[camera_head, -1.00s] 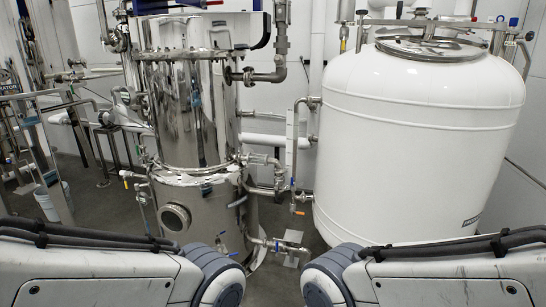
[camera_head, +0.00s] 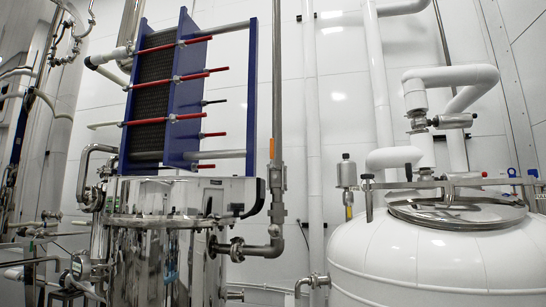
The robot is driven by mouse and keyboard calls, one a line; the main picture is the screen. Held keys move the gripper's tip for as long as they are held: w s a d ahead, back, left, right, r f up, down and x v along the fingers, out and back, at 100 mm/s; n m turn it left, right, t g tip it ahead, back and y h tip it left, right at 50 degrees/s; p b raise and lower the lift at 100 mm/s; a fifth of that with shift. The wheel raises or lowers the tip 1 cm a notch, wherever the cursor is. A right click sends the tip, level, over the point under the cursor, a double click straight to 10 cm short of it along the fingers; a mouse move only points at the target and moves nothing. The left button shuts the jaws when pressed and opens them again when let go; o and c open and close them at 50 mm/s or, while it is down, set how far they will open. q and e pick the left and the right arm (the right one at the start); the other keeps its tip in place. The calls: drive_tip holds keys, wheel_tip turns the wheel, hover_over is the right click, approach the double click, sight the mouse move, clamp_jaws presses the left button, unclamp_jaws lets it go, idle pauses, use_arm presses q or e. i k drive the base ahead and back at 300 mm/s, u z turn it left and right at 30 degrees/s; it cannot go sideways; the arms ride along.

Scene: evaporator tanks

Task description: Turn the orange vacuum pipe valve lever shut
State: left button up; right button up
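A small orange lever (camera_head: 272,149) shows on the vertical steel pipe (camera_head: 278,80) in the head view, right of the blue-framed plate stack. It lies along the pipe, just above a valve body (camera_head: 277,178). It is too small to tell its exact angle or whether the valve is open. Neither of my grippers is in view.
A polished steel tank (camera_head: 165,255) stands below the blue frame (camera_head: 187,90). A large white tank (camera_head: 430,260) with a steel lid stands at the right. White pipes (camera_head: 380,80) run up the wall. Pipework crowds the left edge.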

sight(271, 166)
drive_tip(key=u, duration=0.9)
drive_tip(key=i, duration=0.8)
drive_tip(key=u, duration=0.8)
drive_tip(key=i, duration=0.7)
drive_tip(key=z, duration=0.5)
drive_tip(key=i, duration=0.55)
drive_tip(key=z, duration=0.7)
